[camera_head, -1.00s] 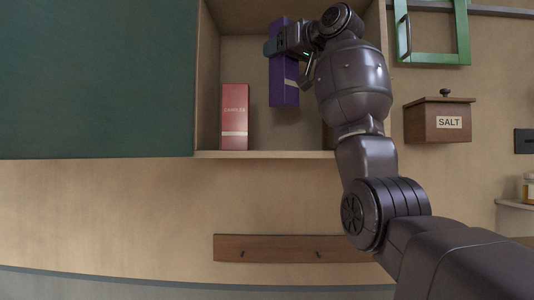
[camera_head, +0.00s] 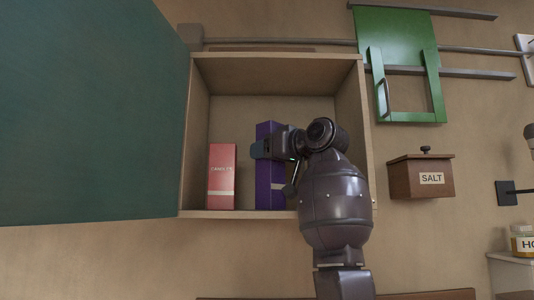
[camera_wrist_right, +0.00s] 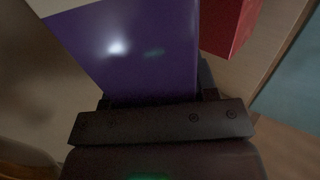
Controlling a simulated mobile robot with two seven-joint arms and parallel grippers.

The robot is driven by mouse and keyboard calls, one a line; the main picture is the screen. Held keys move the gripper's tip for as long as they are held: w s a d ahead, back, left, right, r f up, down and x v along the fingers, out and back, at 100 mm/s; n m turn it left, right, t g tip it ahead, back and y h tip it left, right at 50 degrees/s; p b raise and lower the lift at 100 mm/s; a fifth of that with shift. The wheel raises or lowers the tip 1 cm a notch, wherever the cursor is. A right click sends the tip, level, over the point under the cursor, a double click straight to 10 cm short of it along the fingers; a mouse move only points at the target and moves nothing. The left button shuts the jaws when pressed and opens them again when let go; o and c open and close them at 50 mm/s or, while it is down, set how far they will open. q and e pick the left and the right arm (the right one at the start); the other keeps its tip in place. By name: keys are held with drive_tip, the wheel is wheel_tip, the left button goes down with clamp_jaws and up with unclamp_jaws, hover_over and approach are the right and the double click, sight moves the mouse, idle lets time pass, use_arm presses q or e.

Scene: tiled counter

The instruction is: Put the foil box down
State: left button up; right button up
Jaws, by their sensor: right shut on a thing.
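My right gripper (camera_head: 268,147) reaches in from the right and is shut on the upper part of the box. In the right wrist view the purple box (camera_wrist_right: 135,50) fills the space before the gripper (camera_wrist_right: 155,108). My left gripper is not in view.
A red candles box (camera_head: 222,178) stands just left of the foil box, with a small gap. The open green cabinet door (camera_head: 90,110) covers the left. A wooden salt box (camera_head: 420,178) and a green folded frame (camera_head: 398,60) hang at right.

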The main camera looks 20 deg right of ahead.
drive_tip(key=shift+s+f, duration=0.1)
drive_tip(key=o, duration=1)
use_arm(q)
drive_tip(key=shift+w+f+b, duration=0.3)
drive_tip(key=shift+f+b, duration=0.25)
drive_tip(key=shift+b, duration=0.35)
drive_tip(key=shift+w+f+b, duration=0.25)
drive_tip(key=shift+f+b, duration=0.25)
drive_tip(key=shift+b, duration=0.4)
use_arm(e)
drive_tip(key=v, duration=1.2)
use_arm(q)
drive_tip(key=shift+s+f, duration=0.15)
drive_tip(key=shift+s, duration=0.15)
